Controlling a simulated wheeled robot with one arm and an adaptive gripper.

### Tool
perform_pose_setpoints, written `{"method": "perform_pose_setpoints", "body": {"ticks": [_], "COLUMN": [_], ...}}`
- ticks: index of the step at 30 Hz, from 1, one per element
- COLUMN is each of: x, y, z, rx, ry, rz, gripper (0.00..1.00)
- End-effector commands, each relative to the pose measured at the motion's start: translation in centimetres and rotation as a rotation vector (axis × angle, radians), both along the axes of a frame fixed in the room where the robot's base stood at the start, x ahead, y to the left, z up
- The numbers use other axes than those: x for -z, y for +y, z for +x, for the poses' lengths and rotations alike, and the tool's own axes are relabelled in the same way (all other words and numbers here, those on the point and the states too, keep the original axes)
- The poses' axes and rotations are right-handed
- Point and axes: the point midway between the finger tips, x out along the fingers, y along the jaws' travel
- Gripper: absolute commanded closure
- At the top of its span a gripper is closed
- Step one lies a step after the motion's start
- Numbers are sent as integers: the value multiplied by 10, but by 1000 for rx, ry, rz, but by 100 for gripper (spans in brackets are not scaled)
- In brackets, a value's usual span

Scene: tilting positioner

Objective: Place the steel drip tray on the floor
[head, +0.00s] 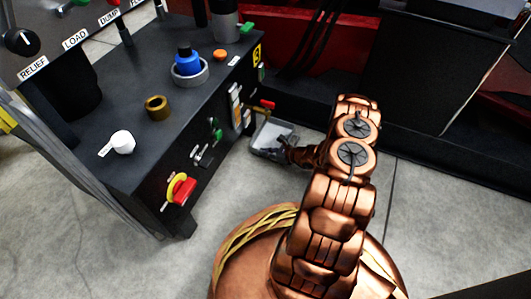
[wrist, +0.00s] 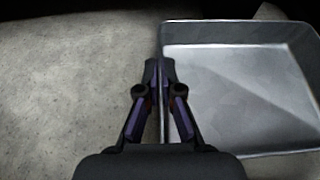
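The steel drip tray (head: 262,143) is a shallow grey rectangular pan beside the dark cabinet's lower right side in the head view. In the wrist view the tray (wrist: 245,90) fills the right half, open side up and looking empty. My gripper (wrist: 160,66) has its fingers close together across the tray's left wall, pinching it. In the head view my gripper (head: 284,147) is at the tray's right edge, partly hidden by my arm. I cannot tell whether the tray's underside touches the floor.
The dark cabinet (head: 120,175) stands at left, with a red-handled valve (head: 267,104) sticking out near the tray. Bare concrete floor (head: 440,215) lies to the right.

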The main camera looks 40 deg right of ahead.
Motion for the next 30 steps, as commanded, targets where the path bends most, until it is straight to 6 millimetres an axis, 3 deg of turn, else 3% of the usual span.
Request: {"method": "perform_pose_setpoints", "body": {"ticks": [2,11,23,30], "x": [1,2,0,-17], "y": [0,0,0,-16], "z": [1,0,0,-26], "rx": [-1,-1,0,3], "ry": [-1,0,0,1], "rz": [0,0,0,-1], "gripper": [100,69,69,69]}}
